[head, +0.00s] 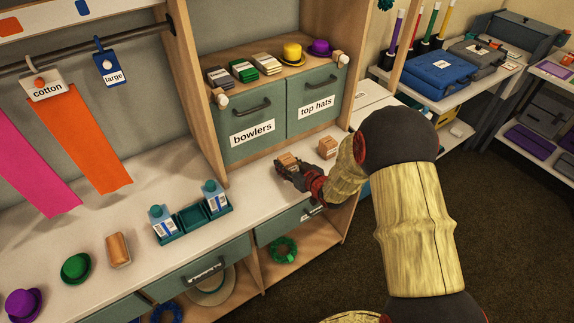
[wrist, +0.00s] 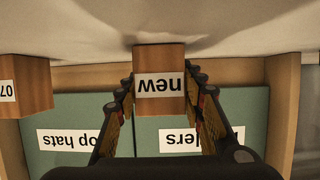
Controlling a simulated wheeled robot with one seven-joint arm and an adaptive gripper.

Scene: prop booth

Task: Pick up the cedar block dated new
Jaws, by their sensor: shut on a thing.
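The cedar block labelled "new" (wrist: 160,62) is between my gripper's fingers (wrist: 160,95) in the wrist view, its label upside down there. My gripper (head: 290,171) is shut on this block. In the head view the block (head: 287,160) shows at the gripper on the white counter, in front of the teal cabinet doors. I cannot tell whether it still touches the counter. A second wooden block (head: 327,147) stands on the counter to the right, apart from the gripper. In the wrist view this other block (wrist: 35,82) is at the left, with a partly cut-off label reading "07".
Doors labelled "bowlers" (head: 252,133) and "top hats" (head: 316,106) stand behind the gripper. A green tray (head: 191,221) with two cartons sits left on the counter (head: 110,208). A tan block (head: 118,249) and green hat (head: 76,267) lie further left. Counter between tray and gripper is clear.

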